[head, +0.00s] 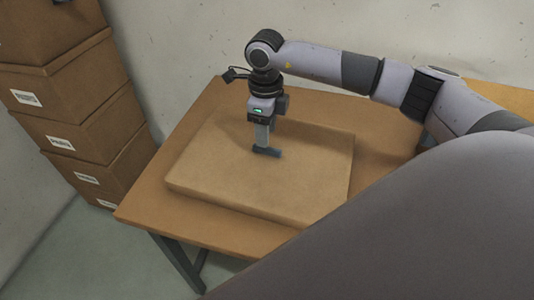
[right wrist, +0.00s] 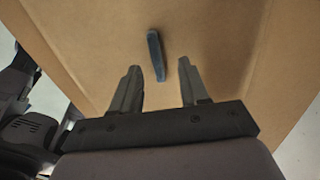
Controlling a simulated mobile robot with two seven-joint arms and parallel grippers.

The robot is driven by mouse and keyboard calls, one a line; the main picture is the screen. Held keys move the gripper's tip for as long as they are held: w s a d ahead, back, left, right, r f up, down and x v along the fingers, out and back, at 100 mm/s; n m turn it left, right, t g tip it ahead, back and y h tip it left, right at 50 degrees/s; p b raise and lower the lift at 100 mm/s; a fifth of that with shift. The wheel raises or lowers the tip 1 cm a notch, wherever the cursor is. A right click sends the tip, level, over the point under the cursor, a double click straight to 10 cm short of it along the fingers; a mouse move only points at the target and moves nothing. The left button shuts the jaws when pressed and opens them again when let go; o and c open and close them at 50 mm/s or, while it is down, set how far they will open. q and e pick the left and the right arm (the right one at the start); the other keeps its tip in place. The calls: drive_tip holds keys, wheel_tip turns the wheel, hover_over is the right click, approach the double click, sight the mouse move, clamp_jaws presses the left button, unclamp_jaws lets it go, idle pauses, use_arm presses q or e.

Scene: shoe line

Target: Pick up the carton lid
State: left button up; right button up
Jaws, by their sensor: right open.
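The carton lid (head: 220,175) is a wide, flat brown slab lying on the wooden table, with a small dark blue handle (head: 268,152) on its top. My right gripper (head: 262,143) points down over the middle of the lid, right by the handle. In the right wrist view its two fingers (right wrist: 158,85) are apart with nothing between them. There the handle (right wrist: 155,55) shows as a thin bar just past the fingertips, roughly in line with the gap. The lid's surface (right wrist: 90,45) fills most of that view. My left gripper is not in view.
Stacked brown boxes (head: 75,110) with white labels stand left of the table (head: 145,205). A plain wall is behind. Bare table shows around the lid. My own large grey body part covers the lower right of the head view.

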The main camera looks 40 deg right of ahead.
sight(267, 156)
drive_tip(key=f, duration=0.4)
drive_tip(key=shift+s+a+f, duration=0.1)
drive_tip(key=shift+s+f, duration=0.2)
drive_tip(key=shift+s, duration=0.05)
drive_tip(key=shift+c, duration=0.3)
clamp_jaws()
drive_tip(key=shift+r, duration=0.15)
